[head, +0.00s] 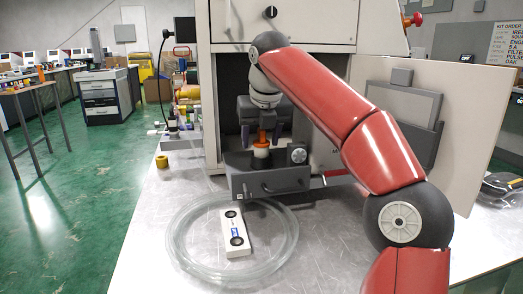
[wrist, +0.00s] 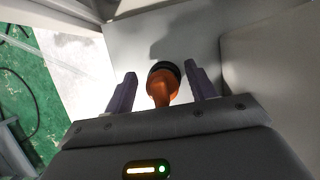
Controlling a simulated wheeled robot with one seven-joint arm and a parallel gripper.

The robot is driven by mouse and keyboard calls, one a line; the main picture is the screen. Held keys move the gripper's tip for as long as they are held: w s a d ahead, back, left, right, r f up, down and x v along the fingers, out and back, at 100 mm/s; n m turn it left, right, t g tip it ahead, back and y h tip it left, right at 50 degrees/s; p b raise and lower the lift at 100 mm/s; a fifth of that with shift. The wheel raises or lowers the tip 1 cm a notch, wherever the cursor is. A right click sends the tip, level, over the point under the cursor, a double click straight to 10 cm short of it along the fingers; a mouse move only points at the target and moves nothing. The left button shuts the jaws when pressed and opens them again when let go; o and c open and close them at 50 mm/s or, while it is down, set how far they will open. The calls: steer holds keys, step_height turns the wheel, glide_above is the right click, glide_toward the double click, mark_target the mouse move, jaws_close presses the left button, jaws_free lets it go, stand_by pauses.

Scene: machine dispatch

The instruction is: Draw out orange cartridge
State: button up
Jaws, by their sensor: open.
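The orange cartridge (head: 262,150) stands upright in the dark grey unit (head: 268,181) inside the machine's open bay. It has an orange top and a white band lower down. In the wrist view the orange cartridge (wrist: 161,86) lies between the two fingers, with a dark round part at its far end. My gripper (head: 263,128) is above and around the cartridge in the head view. In the wrist view my gripper (wrist: 160,82) is open, with a visible gap on each side of the cartridge. The cartridge's lower end is hidden in the unit.
The machine's door (head: 480,125) stands open at the right. A coiled clear hose (head: 178,246) lies on the metal bench (head: 325,240), around a white block with black knobs (head: 232,232). A yellow ring-shaped part (head: 162,161) sits at the bench's left edge.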

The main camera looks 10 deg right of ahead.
steer(key=c, duration=1)
steer(key=shift+r, duration=0.1)
steer(key=shift+r, duration=1.55)
steer(key=s+b, duration=1.1)
steer(key=s, duration=0.7)
steer(key=shift+r, duration=0.1)
step_height(320, 180, up, 5)
steer(key=p, duration=0.4)
steer(key=shift+p, duration=0.4)
